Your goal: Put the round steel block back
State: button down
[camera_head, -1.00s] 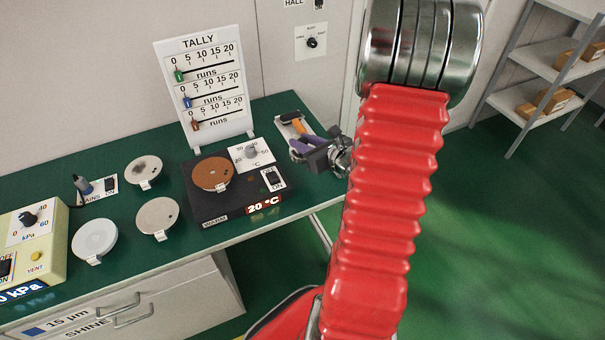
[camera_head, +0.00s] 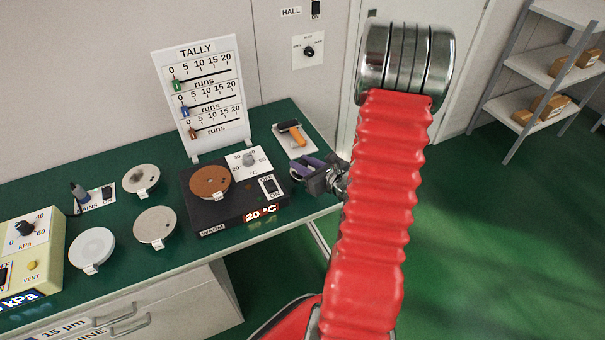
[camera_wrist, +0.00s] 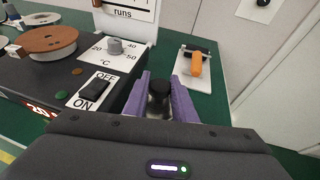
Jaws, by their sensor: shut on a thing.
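My gripper (camera_wrist: 160,97) has purple fingers, shut on the round steel block (camera_wrist: 158,109). In the wrist view a black knob tops it, and a little bright metal shows below the knob; the fingers hide the rest. In the head view my gripper (camera_head: 305,164) is at the right end of the green bench, right of the dark warming plate (camera_head: 212,217) and in front of a white mat (camera_head: 308,146). The block cannot be made out there. I cannot tell whether it touches the bench.
An orange-handled tool (camera_head: 292,128) lies on the white mat. A brown disc (camera_head: 210,181) sits on the warming plate, which reads 20 °C. Pale discs (camera_head: 155,224), a kPa box (camera_head: 30,255) and the tally board (camera_head: 197,52) stand left and behind. Bare green bench shows between plate and mat.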

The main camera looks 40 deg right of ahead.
dwell(0.4)
jog(key=shift+f, duration=2.05)
jog(key=c, duration=1.5)
grip_release()
jog(key=shift+f, duration=0.15)
jog(key=shift+o, duration=0.2)
jog(key=shift+v, duration=6)
jog(key=shift+w, duration=0.1)
